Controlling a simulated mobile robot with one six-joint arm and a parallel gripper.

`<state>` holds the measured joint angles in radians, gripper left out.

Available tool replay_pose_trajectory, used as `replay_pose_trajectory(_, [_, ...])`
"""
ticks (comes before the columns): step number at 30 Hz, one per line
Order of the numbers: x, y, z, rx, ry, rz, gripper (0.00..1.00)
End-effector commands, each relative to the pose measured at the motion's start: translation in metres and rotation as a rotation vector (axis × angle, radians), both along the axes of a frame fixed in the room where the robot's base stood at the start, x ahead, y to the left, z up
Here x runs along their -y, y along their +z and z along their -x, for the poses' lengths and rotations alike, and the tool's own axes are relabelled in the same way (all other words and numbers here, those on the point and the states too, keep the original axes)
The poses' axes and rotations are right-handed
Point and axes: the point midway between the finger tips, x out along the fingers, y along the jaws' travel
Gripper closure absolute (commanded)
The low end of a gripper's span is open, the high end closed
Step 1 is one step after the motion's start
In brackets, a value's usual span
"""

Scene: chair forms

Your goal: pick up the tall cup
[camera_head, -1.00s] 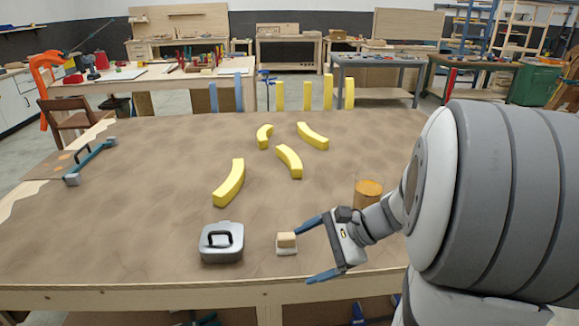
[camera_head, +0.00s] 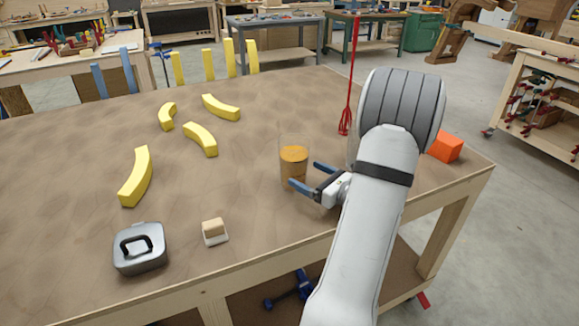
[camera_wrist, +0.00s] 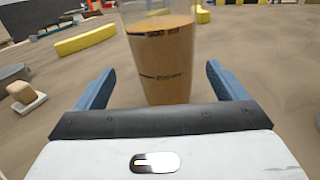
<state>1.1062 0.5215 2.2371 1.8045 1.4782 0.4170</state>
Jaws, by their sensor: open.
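The tall cup (camera_head: 293,168) is a clear glass with amber-brown contents, standing upright on the brown table right of the yellow pieces. In the wrist view the cup (camera_wrist: 162,60) stands straight ahead, with dark print on its side and its top cut off by the frame edge. My gripper (camera_head: 308,177) is open and low over the table, its blue fingers pointing at the cup from the right. In the wrist view the cup shows between the two fingers of the gripper (camera_wrist: 159,80). I cannot tell whether either finger touches it.
A grey lidded box (camera_head: 140,250) and a small block on a white base (camera_head: 215,231) stand near the front edge. Several curved yellow pieces (camera_head: 135,177) lie left and behind. A red whisk-like tool (camera_head: 345,120) and an orange block (camera_head: 446,147) are at the right.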

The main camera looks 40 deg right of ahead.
Motion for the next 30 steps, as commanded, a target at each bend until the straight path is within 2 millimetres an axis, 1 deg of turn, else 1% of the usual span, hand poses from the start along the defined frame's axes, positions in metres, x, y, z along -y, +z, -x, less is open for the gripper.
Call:
replay_pose_trajectory(1, [0.001, -0.012, 0.001, -0.002, -0.003, -0.006, 0.08])
replay_pose_trajectory(3, [0.002, -0.024, 0.002, -0.001, -0.005, -0.004, 0.08])
replay_pose_trajectory(6, [-0.001, -0.020, -0.013, 0.000, -0.002, 0.002, 0.08])
replay_pose_trajectory(13, [-0.004, -0.020, -0.029, 0.000, -0.005, 0.002, 0.08])
replay_pose_trajectory(18, [-0.010, -0.020, -0.054, -0.001, -0.003, 0.002, 0.08])
replay_pose_trajectory(21, [-0.012, -0.020, -0.065, -0.001, -0.004, 0.002, 0.08])
replay_pose_trajectory(24, [-0.012, -0.020, -0.070, 0.000, -0.007, 0.001, 0.08])
replay_pose_trajectory(30, [-0.012, -0.020, -0.071, 0.000, -0.008, 0.001, 0.08])
